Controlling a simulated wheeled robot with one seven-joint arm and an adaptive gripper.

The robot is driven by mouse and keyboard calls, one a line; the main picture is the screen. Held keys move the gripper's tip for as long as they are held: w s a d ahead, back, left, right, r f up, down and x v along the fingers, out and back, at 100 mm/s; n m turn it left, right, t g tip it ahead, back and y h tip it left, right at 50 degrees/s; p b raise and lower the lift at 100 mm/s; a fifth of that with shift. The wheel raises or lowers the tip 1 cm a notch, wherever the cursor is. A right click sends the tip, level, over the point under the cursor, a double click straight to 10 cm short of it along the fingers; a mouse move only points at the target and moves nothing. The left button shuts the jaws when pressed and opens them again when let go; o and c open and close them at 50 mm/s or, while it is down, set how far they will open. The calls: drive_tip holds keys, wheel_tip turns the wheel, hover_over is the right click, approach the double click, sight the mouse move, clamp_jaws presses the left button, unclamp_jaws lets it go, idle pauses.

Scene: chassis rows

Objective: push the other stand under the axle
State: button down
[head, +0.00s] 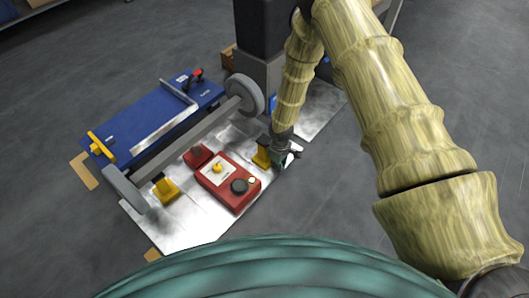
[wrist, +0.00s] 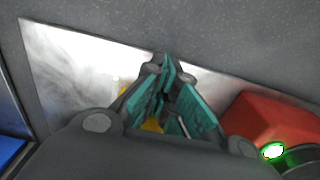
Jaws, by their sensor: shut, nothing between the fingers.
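The axle (head: 187,139) is a long grey bar running diagonally, with a wheel (head: 244,93) at its far end and a grey plate at its near end. One yellow stand (head: 165,190) is close to the near end of the axle. The other yellow stand (head: 262,157) is toward the far end, to the right of the axle. My gripper (head: 288,158) is low, just right of that stand; I cannot tell if they touch. In the wrist view my gripper (wrist: 166,92) is shut and empty, and it hides most of the yellow stand (wrist: 152,125).
A red box with a yellow knob and dark dial (head: 228,183) lies between the stands, near my gripper. A blue bench (head: 155,115) is left of the axle. A dark column (head: 262,45) stands behind the wheel. Open grey floor is at right.

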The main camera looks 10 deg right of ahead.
sight(242, 144)
drive_tip(key=shift+w+a+b, duration=0.15)
drive_tip(key=shift+w+a, duration=1)
drive_tip(key=shift+w, duration=0.3)
drive_tip(key=shift+w+a+b, duration=0.2)
drive_tip(key=shift+w+a, duration=0.95)
drive_tip(key=shift+w, duration=0.35)
drive_tip(key=shift+w+a+b, duration=0.15)
drive_tip(key=shift+w+a, duration=1)
drive_tip(key=shift+w, duration=0.3)
drive_tip(key=shift+w+a+b, duration=0.5)
drive_tip(key=shift+w+a, duration=0.45)
drive_tip(key=shift+w, duration=0.3)
drive_tip(key=shift+w+a+b, duration=0.55)
drive_tip(key=shift+w+a, duration=0.45)
drive_tip(key=shift+w, duration=0.2)
drive_tip(key=shift+w+a+b, duration=0.5)
drive_tip(key=shift+w+a, duration=0.45)
drive_tip(key=shift+w, duration=0.3)
drive_tip(key=shift+s+d+r+p, duration=0.45)
drive_tip(key=shift+s+r+p, duration=0.2)
drive_tip(key=shift+p, duration=0.4)
drive_tip(key=s+d+r+p, duration=0.1)
drive_tip(key=s+d+p, duration=0.1)
drive_tip(key=p, duration=0.1)
drive_tip(key=shift+s+r, duration=0.15)
drive_tip(key=shift+r, duration=0.2)
drive_tip(key=shift+s+d+p, duration=0.15)
drive_tip(key=shift+s+p, duration=0.1)
drive_tip(key=shift+p, duration=0.1)
